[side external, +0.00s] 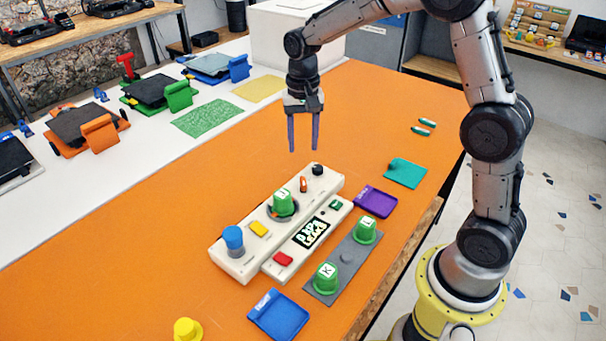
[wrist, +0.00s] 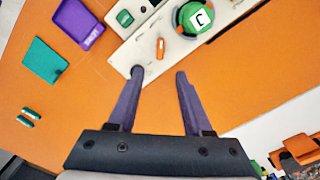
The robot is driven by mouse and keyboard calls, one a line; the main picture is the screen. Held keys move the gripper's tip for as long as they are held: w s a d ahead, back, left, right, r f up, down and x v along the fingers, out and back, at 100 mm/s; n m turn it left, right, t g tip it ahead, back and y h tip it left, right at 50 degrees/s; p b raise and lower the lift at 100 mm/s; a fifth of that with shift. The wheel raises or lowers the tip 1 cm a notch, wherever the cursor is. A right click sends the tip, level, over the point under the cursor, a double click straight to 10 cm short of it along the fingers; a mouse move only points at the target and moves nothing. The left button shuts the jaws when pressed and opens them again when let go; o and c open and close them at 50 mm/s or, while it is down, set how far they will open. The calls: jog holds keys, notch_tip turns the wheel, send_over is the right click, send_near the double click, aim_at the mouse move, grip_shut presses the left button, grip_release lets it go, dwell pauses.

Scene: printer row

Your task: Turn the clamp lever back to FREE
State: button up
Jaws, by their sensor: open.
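The cream control panel (side external: 245,262) lies on the orange table. A small orange lever (side external: 303,185), which looks like the clamp lever, stands near its far end; its markings are too small to read. It also shows in the wrist view (wrist: 160,48), just beyond and between my fingertips. A black knob (side external: 317,169) sits at the panel's far end. A green cap marked J (side external: 283,203) sits in a dark ring beside the lever. My gripper (side external: 303,149) is open and empty, pointing down above the panel's far end, apart from the lever.
The panel also carries a blue knob (side external: 233,240), a yellow button (side external: 259,229) and a red button (side external: 283,259). Green caps stand on a grey plate (side external: 322,293). Purple (side external: 374,201) and blue (side external: 278,316) trays lie nearby.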

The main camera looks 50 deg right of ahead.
aim_at(303, 179)
notch_tip(303, 179, down, 10)
jog(key=shift+f, duration=0.15)
dwell(0.3)
grip_shut()
